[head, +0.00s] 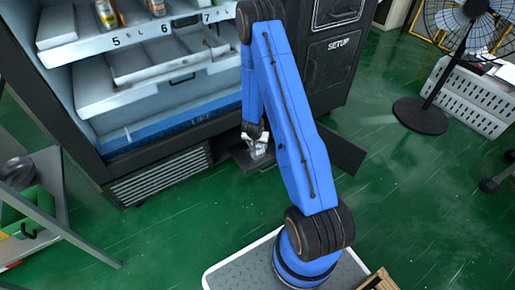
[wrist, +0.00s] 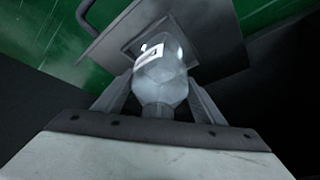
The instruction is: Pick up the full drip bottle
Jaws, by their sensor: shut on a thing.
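The drip bottle (wrist: 160,78) is a translucent grey-white bottle with a bright white patch, between the two fingers of my gripper (wrist: 160,108) in the wrist view. The gripper is shut on it near its narrow end. A grey plate with a square recess (wrist: 128,42) lies behind the bottle in the wrist view. I cannot tell whether the bottle touches it or how full it is.
The vending machine (head: 130,68) stands behind my arm, with numbered shelves. A dark open flap (head: 338,148) is right of the gripper. A metal rack (head: 48,205) is at left. A fan (head: 420,115) and white crate (head: 470,105) stand at right. Green floor is clear between.

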